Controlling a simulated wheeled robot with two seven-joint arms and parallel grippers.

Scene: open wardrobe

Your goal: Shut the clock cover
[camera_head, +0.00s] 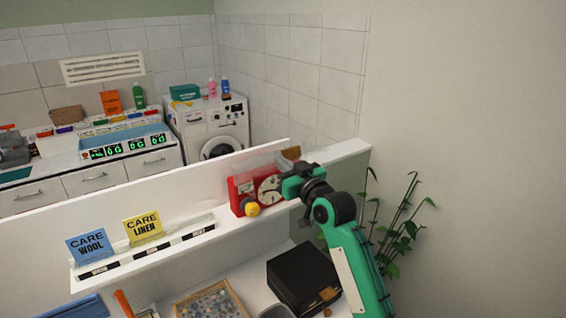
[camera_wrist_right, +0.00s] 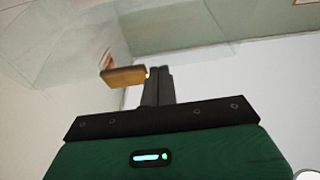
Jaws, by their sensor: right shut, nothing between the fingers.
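The clock is a red box (camera_head: 236,188) with a white dial (camera_head: 267,190) and a yellow knob (camera_head: 251,209), standing on the white ledge. Its clear cover (camera_head: 262,160) appears raised above the box, with a wooden tab (camera_head: 291,153) at its right end. In the right wrist view the clear cover (camera_wrist_right: 60,45) spans the upper left, and the wooden tab (camera_wrist_right: 124,76) is just left of the fingertips. My right gripper (camera_head: 288,187) is at the dial's right side, below the tab; its fingers (camera_wrist_right: 159,72) are shut and empty. Contact with the tab is unclear. My left gripper is out of view.
Blue (camera_head: 90,246) and yellow (camera_head: 143,227) care cards stand on the ledge to the left. Below it are a black box (camera_head: 303,277) and a tray of small pieces (camera_head: 210,303). A plant (camera_head: 400,235) is right of my arm.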

